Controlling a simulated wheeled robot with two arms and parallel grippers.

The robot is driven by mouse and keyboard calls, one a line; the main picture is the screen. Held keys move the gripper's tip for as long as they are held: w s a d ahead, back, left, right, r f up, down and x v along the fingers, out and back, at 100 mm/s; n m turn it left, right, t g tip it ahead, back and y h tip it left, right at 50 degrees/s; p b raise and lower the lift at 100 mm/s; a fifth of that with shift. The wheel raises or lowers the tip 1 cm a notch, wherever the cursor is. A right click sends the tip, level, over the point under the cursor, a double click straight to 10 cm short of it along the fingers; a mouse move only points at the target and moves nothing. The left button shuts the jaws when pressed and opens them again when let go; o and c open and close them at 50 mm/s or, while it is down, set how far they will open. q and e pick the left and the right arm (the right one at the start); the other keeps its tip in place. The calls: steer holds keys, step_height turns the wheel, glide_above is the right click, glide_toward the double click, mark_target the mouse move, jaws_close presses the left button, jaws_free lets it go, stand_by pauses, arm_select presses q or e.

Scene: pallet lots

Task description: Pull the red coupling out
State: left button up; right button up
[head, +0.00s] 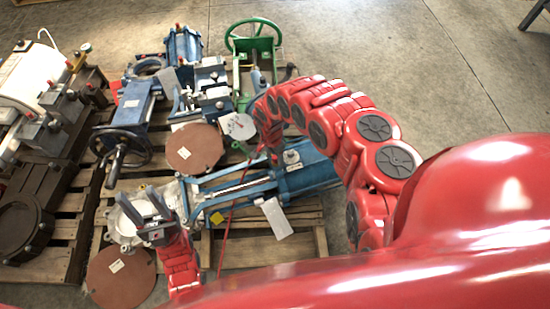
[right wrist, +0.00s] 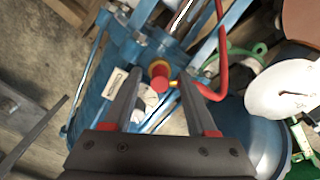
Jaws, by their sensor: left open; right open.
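The red coupling (right wrist: 160,78), a short red cylinder with a yellow ring behind it, sits on the blue machinery in the right wrist view. My right gripper (right wrist: 162,88) is open, its two dark fingers on either side of the coupling in the picture. I cannot tell whether they touch it or how deep they reach. In the head view my right arm curves down to the blue cylinder (head: 305,170), and the coupling cannot be made out there. My left gripper (head: 146,208) is open and empty above the pale flange at the lower left.
A red hose (right wrist: 222,45) runs close to the right finger, and a white tag (right wrist: 121,84) hangs by the left one. Pallets (head: 310,215) carry blue valves, a green handwheel (head: 252,24) and brown discs (head: 194,148). Concrete floor (head: 400,40) is clear at the upper right.

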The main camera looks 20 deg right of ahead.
mark_target(275, 157)
jaws_close()
steer(key=shift+r, duration=0.1)
stand_by(1.4)
steer(key=shift+a+r+p, duration=0.2)
steer(key=shift+r+p, duration=2.25)
steer(key=shift+r, duration=0.45)
